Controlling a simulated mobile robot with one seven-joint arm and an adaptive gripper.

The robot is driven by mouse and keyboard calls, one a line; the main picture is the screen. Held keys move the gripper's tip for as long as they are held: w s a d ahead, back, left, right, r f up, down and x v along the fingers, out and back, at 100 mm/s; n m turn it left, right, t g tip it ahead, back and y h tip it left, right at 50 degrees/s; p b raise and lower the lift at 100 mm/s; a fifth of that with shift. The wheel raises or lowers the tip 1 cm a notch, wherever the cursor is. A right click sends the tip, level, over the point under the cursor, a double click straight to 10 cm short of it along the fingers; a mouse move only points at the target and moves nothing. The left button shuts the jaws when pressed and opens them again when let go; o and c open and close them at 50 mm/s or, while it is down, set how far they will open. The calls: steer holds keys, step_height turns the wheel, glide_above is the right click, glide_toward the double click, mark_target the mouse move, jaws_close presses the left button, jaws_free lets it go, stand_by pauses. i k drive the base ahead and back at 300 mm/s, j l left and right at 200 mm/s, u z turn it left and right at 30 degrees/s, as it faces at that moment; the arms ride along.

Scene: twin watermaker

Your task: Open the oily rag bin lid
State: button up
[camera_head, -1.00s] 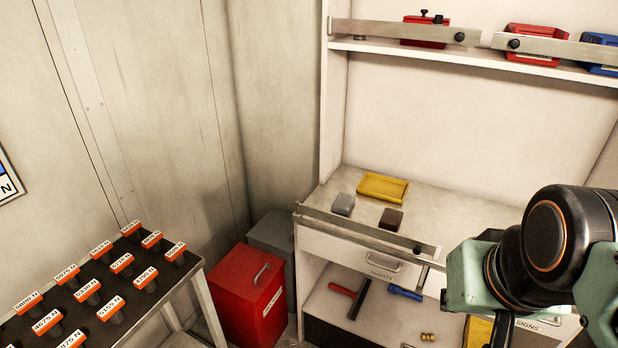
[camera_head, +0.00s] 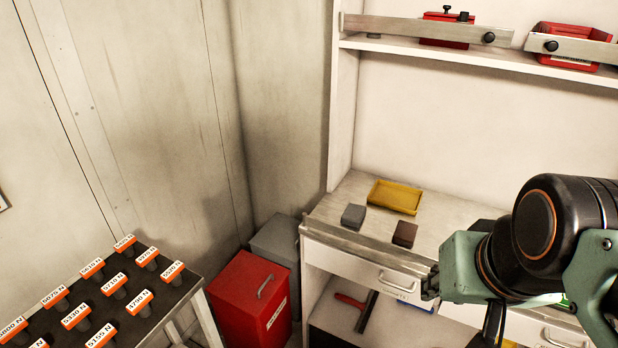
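A red bin (camera_head: 238,296) stands on the floor at the lower middle, between the rack of orange-labelled pegs and the workbench. Its lid is shut and has a grey handle (camera_head: 265,287) on top. A white label on its right side is too small to read. I cannot confirm that it is the oily rag bin. My gripper (camera_head: 430,284) is at the right, in front of the bench and well apart from the red bin. Only a small dark part of it shows past my arm, so its fingers cannot be made out.
A grey bin (camera_head: 276,238) stands right behind the red one, against the wall. The peg rack (camera_head: 150,318) is close on the left. The workbench (camera_head: 345,205) with drawers and a lower shelf is on the right. A yellow tray (camera_head: 394,197) and two small blocks lie on it.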

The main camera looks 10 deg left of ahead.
mark_target(249, 282)
steer(key=i+j+u, duration=0.1)
steer(key=i, duration=0.3)
steer(key=i+j, duration=0.25)
steer(key=i, duration=0.15)
steer(key=j+u, duration=0.2)
steer(key=l+z, duration=0.15)
